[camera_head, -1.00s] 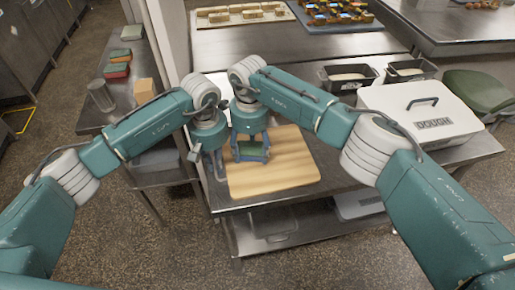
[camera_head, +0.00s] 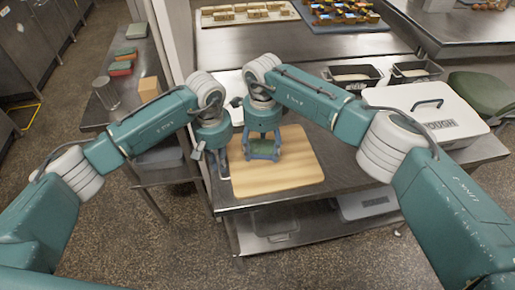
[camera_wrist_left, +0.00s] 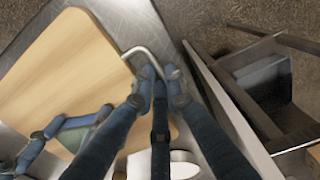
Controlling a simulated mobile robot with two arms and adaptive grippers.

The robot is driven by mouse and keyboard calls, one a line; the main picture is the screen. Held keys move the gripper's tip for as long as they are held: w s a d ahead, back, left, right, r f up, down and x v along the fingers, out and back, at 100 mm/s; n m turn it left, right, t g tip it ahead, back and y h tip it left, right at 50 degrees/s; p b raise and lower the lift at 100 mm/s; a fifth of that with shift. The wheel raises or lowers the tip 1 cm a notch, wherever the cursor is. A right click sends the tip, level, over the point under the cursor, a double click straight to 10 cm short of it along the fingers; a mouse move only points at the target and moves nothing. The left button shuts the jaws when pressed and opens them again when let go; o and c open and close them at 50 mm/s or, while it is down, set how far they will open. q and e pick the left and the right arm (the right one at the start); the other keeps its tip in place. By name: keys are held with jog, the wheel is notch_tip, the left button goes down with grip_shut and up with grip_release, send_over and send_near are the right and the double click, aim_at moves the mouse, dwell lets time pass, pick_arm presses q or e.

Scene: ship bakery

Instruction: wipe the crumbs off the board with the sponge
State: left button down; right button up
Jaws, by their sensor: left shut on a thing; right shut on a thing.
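The light wooden board (camera_head: 285,172) lies on the steel table, and it fills the left of the left wrist view (camera_wrist_left: 55,65). My left gripper (camera_head: 221,167) is at the board's left edge. In the left wrist view its fingertips (camera_wrist_left: 160,76) are shut on a bent metal handle (camera_wrist_left: 139,50) at the board's edge. My right gripper (camera_head: 263,155) is over the board's far left part, shut on the green sponge (camera_wrist_left: 76,134). The fingers partly hide the sponge in the head view. I cannot make out any crumbs on the visible wood.
A white dough box (camera_head: 425,105) and two dark bins (camera_head: 352,75) stand right of and behind the board. A lower shelf holds lidded boxes. The board's near right part is clear.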

pick_arm(q)
jog(key=shift+a, duration=0.1)
pick_arm(e)
jog(key=shift+r, duration=3)
pick_arm(q)
jog(key=c, duration=1.7)
grip_release()
notch_tip(320, 180, up, 12)
jog(key=shift+r+p, duration=0.3)
jog(key=shift+r, duration=0.05)
pick_arm(e)
jog(key=shift+r, duration=1.5)
